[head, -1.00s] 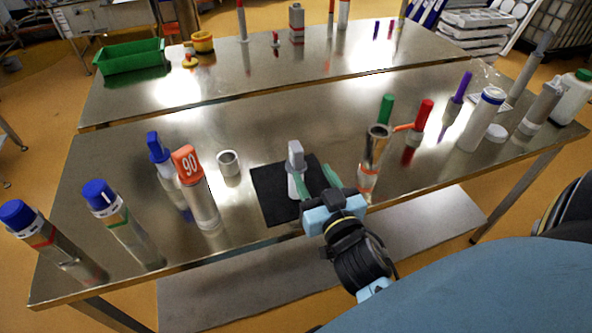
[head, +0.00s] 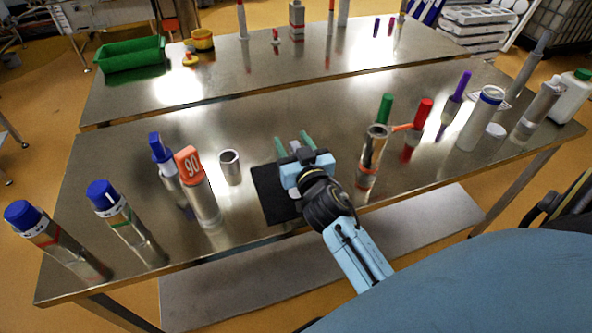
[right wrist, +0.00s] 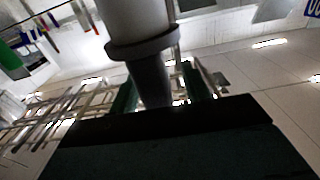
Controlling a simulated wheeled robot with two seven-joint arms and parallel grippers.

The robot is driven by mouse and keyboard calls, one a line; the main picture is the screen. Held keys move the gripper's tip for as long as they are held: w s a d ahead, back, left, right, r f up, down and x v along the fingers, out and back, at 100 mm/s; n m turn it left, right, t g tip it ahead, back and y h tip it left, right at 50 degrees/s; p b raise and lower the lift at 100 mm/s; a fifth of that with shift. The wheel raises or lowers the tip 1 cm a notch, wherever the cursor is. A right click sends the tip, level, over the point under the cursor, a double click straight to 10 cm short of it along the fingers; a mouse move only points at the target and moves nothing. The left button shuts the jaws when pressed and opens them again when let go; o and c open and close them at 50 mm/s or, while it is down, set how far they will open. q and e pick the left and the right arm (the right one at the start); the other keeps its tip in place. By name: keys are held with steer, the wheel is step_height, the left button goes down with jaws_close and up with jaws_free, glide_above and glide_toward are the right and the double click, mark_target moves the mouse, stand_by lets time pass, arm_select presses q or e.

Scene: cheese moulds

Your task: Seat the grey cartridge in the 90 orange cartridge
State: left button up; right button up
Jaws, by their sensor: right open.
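The 90 orange cartridge (head: 203,203) stands upright on the near table, a metal cylinder with an orange top marked 90, left of the black mat. My right gripper (head: 295,140) is over the mat with its two green fingers apart. My left gripper is not in view.
A short open metal cup (head: 230,168) stands between the 90 cartridge and the black mat (head: 270,197). A tall metal cylinder (head: 373,155) stands close right of my gripper. Blue-capped cylinders (head: 130,235) stand at left. The table behind the mat is clear.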

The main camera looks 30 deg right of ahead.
jaws_close()
stand_by(0.4)
